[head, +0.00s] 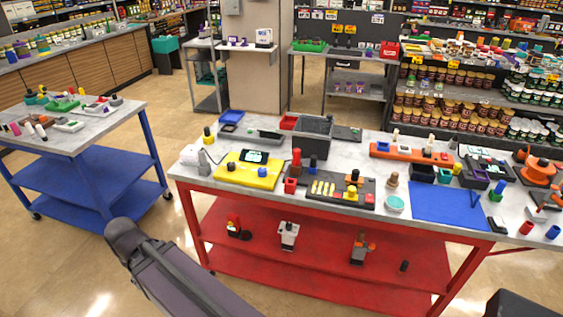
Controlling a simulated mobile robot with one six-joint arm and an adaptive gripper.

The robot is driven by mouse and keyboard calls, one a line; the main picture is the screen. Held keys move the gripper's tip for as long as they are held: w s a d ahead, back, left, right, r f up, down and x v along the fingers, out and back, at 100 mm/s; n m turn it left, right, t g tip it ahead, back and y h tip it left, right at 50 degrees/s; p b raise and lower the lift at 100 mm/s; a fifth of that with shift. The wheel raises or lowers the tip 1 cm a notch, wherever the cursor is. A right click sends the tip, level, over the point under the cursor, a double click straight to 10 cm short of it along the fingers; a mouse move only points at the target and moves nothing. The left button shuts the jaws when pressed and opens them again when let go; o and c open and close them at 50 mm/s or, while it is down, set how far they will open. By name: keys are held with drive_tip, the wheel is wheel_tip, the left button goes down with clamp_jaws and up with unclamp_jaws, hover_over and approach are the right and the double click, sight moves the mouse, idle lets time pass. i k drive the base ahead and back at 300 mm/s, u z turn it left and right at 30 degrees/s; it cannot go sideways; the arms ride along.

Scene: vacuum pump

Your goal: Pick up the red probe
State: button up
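A yellow meter-like device (238,172) with a dark screen lies on the left part of the grey worktop of the red-framed bench. Just right of it stands a slim red upright piece (297,158), which may be the red probe; it is too small to be sure. A shorter red block (290,186) sits just below it. Nothing is touching the red upright piece from my side. My gripper is not seen; only dark parts of my arm show at the bottom left.
A dark bin (313,138) stands behind the red piece. A dark tray with yellow parts (325,188) lies to its right. A blue mat (447,203) covers the right part. A blue-framed table (65,130) stands left, with open floor between the tables.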

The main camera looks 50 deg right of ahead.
sight(297, 154)
drive_tip(key=u, duration=0.25)
drive_tip(key=k, duration=1.45)
drive_tip(key=z, duration=1.45)
drive_tip(key=i, duration=0.7)
drive_tip(key=u, duration=0.15)
